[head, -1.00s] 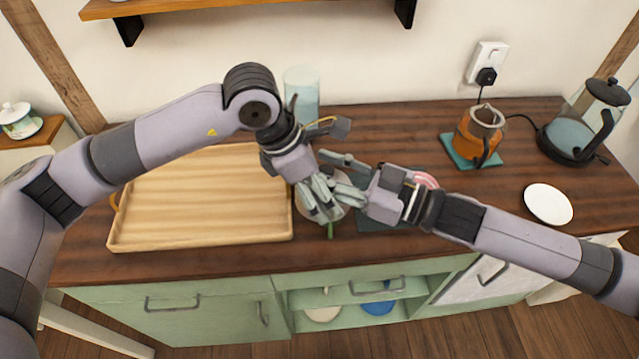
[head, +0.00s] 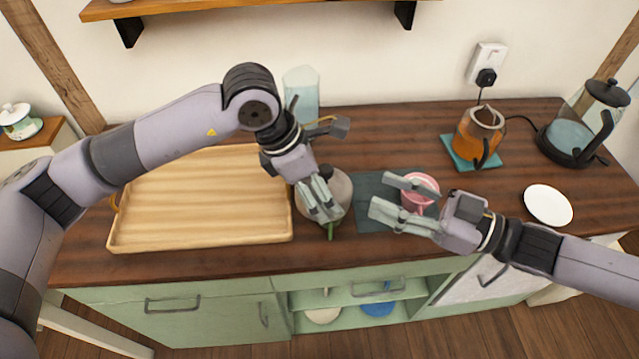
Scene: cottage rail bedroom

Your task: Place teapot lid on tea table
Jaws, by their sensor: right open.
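A round pale pot-like thing (head: 341,188) with a dark knob and a green tip at its front stands on the dark wood top, partly hidden by my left gripper. I cannot tell for sure which part is the teapot lid. My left gripper (head: 329,214) points down over it, fingers close together; whether they hold anything is unclear. My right gripper (head: 384,196) is open, fingers pointing left, to the right of the pot. A pink cup-like thing (head: 422,186) shows behind its fingers, on or by a dark mat (head: 372,187). A light wooden tray (head: 200,240) lies at left.
A glass jug of amber liquid (head: 479,132) stands on a teal mat (head: 459,152) at the back right. A kettle (head: 572,143) and a white plate (head: 548,204) are farther right. A clear tumbler (head: 302,88) stands behind my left gripper. The back middle of the wood top is clear.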

